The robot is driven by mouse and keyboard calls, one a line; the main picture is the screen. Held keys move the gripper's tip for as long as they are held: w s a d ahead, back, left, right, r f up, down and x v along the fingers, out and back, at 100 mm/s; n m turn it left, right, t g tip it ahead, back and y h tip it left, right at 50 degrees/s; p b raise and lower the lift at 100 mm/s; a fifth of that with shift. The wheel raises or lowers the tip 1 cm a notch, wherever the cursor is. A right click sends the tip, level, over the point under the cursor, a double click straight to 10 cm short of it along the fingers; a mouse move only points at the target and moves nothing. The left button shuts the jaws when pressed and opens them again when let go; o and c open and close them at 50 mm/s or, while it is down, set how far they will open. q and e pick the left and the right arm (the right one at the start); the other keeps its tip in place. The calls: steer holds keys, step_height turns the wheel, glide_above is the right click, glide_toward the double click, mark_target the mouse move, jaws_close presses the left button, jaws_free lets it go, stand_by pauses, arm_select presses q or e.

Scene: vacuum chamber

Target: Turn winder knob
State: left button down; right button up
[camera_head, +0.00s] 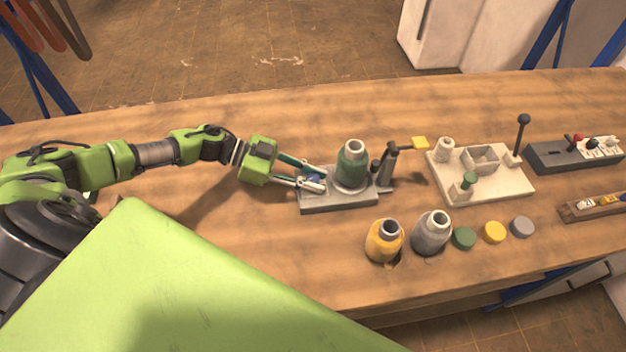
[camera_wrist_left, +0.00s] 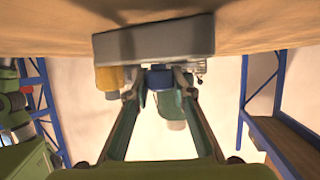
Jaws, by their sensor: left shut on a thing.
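The winder has a grey base (camera_head: 338,201) on the wooden table, with a green thread spool (camera_head: 351,165) upright on it. A small blue winder knob (camera_head: 314,177) sits at the left end of the base. My left gripper (camera_head: 314,181) reaches in from the left and is shut on the knob, its fingers partly covering it. In the left wrist view, which looks upside down, the blue knob (camera_wrist_left: 159,78) is between the two fingertips, below the grey base (camera_wrist_left: 153,40). My right gripper is not in view.
A yellow spool (camera_head: 384,241) and a grey spool (camera_head: 431,234) stand in front, beside several coloured discs. A pale fixture (camera_head: 485,190) is farther right. The table behind the winder is clear.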

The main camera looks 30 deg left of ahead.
arm_select(q)
steer(key=c, duration=1.8)
jaws_free()
steer(key=shift+o, duration=0.2)
steer(key=v, duration=1.2)
